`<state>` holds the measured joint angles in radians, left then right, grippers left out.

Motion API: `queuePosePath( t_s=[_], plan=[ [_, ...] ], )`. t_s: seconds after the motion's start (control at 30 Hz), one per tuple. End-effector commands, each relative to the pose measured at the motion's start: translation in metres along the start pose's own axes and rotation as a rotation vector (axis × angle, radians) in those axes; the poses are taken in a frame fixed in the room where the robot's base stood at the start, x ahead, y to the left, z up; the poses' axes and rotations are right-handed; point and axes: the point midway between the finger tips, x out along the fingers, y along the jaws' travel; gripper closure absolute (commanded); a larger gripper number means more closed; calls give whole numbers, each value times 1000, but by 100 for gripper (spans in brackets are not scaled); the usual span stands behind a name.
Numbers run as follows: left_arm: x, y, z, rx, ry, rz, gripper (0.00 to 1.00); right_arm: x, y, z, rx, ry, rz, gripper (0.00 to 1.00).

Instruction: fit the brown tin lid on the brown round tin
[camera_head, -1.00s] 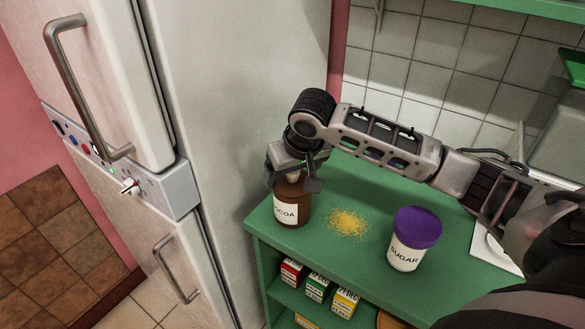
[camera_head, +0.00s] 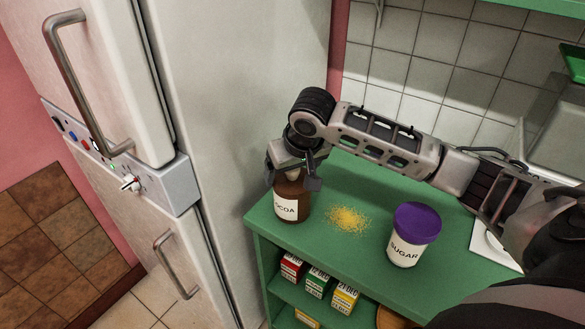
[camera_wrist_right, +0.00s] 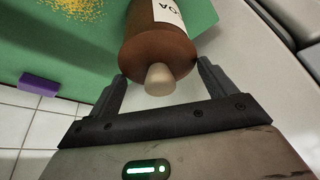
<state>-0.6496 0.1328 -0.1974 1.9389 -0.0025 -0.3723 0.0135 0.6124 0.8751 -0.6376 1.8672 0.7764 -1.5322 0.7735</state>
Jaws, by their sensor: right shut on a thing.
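The brown round tin (camera_head: 292,200), labelled COCOA, stands upright at the left end of the green counter, beside the fridge. My right gripper (camera_head: 297,176) is over its top and hides most of it in the head view. In the right wrist view, the brown tin lid (camera_wrist_right: 147,52) with its pale knob (camera_wrist_right: 159,79) is at the end of the tin, with no clear gap; whether it is fully seated I cannot tell. My left gripper is out of view.
A white SUGAR tin (camera_head: 405,252) with a purple lid (camera_head: 417,222) stands to the right. Yellow crumbs (camera_head: 348,219) lie between the tins. Small boxes (camera_head: 317,282) stand on the shelf below. The fridge (camera_head: 235,130) rises close on the left.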

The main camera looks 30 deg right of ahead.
Motion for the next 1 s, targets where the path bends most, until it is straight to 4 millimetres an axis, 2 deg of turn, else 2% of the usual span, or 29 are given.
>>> queuePosePath(
  t_s=[0.27, 0.3, 0.37, 0.6, 0.73, 0.87, 1.0],
  plan=[
    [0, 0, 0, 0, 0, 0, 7, 2, 0, 1, 0, -2, 0, 39],
    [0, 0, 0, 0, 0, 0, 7, 2, 0, 1, 0, -2, 1, 14],
    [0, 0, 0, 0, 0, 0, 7, 2, 0, 1, 0, -2, 1, 0],
    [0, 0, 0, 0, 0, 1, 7, 0, 0, 1, 0, -2, 1, 0],
    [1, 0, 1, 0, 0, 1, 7, -9, 0, 0, 0, 1, 1, 0],
    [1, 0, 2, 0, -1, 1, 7, -33, 0, -1, -1, 5, 0, 0],
    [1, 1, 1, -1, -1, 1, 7, -68, 0, -1, -1, 4, 0, 0]
  ],
)
